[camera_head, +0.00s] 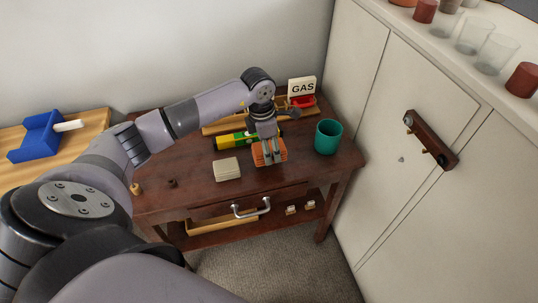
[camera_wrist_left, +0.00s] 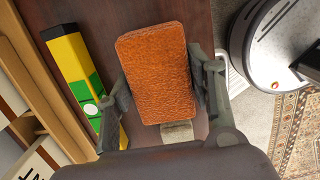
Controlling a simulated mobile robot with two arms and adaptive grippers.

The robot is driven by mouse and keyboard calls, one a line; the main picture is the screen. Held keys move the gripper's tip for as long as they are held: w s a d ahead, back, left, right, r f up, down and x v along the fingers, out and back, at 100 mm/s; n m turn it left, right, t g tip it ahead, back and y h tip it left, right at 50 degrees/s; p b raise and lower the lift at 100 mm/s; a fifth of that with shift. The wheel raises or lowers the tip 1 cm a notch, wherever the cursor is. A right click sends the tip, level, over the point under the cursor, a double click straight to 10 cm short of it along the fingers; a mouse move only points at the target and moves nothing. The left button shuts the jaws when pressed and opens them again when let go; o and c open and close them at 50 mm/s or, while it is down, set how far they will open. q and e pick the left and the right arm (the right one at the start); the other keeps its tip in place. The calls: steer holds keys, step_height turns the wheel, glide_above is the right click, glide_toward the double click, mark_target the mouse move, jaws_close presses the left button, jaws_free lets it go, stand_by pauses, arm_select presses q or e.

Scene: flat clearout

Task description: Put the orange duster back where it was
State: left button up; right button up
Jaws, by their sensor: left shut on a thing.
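The orange duster (camera_head: 281,152) is a block with a ribbed look in the head view, over the right half of the dark wooden table (camera_head: 203,196). My left gripper (camera_head: 269,159) comes down on it from above, with its fingers on either side. In the left wrist view the orange duster (camera_wrist_left: 153,65) shows a rough face between the two fingers of my left gripper (camera_wrist_left: 160,88), which is shut on it. I cannot tell whether its underside touches the tabletop. My right gripper is not in view.
A beige block (camera_head: 227,169) lies left of the duster and a teal cup (camera_head: 328,137) stands right. A white cabinet (camera_head: 393,85) bounds the right. The table's front left is mostly clear.

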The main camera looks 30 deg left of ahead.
arm_select(q)
step_height(320, 180, down, 4)
steer(key=shift+r, duration=0.15)
steer(key=o, duration=1)
steer(key=r, duration=0.8)
steer(key=s+a+r, duration=0.1)
steer(key=r, duration=0.3)
steer(key=shift+s+b, duration=0.1)
steer(key=shift+b, duration=0.25)
